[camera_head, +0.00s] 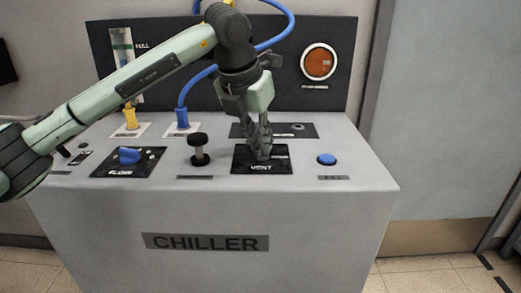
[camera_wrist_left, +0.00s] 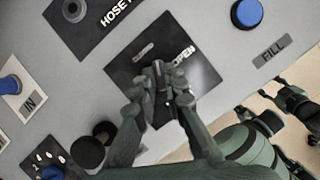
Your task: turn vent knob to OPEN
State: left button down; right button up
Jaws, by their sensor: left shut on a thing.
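The vent plate (camera_head: 242,163) is a black square marked VENT on the sloped top of the grey chiller. In the left wrist view the vent plate (camera_wrist_left: 122,68) shows the word OPEN and a small grey mark. My left gripper (camera_head: 262,153) points down over the plate. In the left wrist view its fingertips (camera_wrist_left: 161,82) are shut on the vent knob (camera_wrist_left: 160,75), which is mostly hidden between them.
Left of the plate stand a black knob on a post (camera_head: 198,148) and a blue flow knob (camera_head: 129,156). A blue fill button (camera_head: 327,159) is to the right. Blue hoses (camera_head: 188,90) rise behind my left arm. An orange round lamp (camera_head: 318,62) is on the back panel.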

pick_arm(q)
jog(key=m+h, duration=0.1)
jog(key=m, duration=0.2)
jog(key=shift+w+a+g+b, duration=0.1)
jog(key=shift+g+b, duration=0.2)
jog(key=shift+b, duration=0.05)
jog(key=shift+m, duration=0.4)
jog(key=shift+a+m+g+h, duration=0.1)
jog(key=shift+m+g+h, duration=0.25)
jog(key=shift+m, duration=0.55)
jog(key=m+g, duration=0.1)
jog(key=m, duration=0.1)
jog(key=shift+w+r+m+p, duration=0.1)
jog(key=shift+w+m+p, duration=0.05)
jog(key=shift+m+p, duration=0.25)
jog(key=m+g+p, duration=0.1)
jog(key=m, duration=0.1)
jog(key=shift+w+m+h, duration=0.1)
jog(key=shift+m+h, duration=0.15)
jog(key=shift+m, duration=0.05)
jog(key=shift+m+g, duration=0.35)
jog(key=shift+m, duration=0.45)
pick_arm(e)
jog(key=shift+w+f, duration=0.15)
jog(key=shift+f, duration=1.25)
